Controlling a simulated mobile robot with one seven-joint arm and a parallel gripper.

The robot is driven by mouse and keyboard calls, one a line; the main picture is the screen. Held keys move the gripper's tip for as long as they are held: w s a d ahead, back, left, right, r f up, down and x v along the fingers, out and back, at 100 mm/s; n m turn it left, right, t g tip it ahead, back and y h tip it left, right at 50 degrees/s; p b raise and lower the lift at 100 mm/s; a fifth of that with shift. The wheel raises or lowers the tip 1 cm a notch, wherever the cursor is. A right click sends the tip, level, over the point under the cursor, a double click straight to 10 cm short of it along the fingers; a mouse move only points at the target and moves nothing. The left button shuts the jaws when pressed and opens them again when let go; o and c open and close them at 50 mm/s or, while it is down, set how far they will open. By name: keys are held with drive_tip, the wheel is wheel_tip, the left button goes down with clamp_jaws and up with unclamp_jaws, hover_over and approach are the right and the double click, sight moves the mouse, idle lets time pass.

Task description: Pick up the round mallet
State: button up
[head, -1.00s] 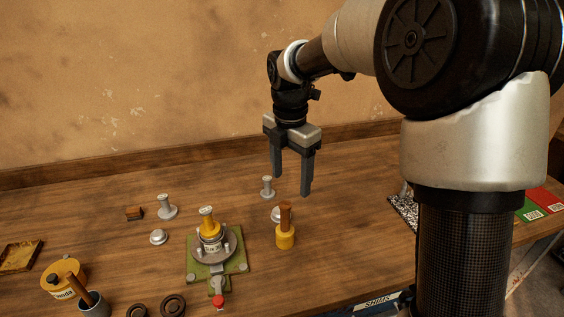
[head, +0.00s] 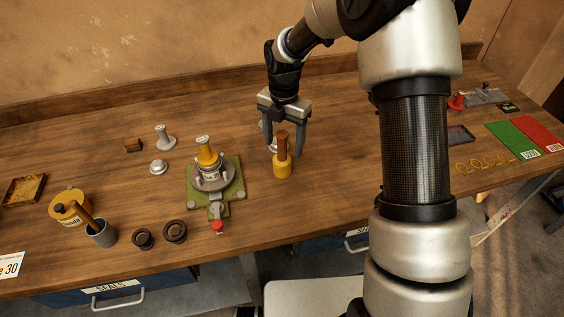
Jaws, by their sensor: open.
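The round mallet (head: 283,168) stands upright on the wooden bench, with its yellow cylindrical head down and its brown handle pointing up. My gripper (head: 285,150) is open and points down over the bench. In the picture its two fingers lie left and right of the mallet's handle, with the palm above the handle's top. I cannot tell in depth whether the handle is truly between the fingers or a little in front of them. Nothing is held.
A green fixture (head: 232,191) with a hub and yellow-topped part stands left of the mallet. A small grey part, mostly hidden, is behind it. Black rings (head: 175,231), a yellow tin (head: 69,206) and a grey cup (head: 103,235) are farther left.

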sight(282, 153)
drive_tip(key=shift+w+a+f, duration=0.1)
drive_tip(key=shift+f, duration=1.25)
drive_tip(key=shift+a+f, duration=0.1)
drive_tip(key=shift+f, duration=1.25)
drive_tip(key=c, duration=1.3)
drive_tip(key=shift+r, duration=0.1)
drive_tip(key=shift+c, duration=0.3)
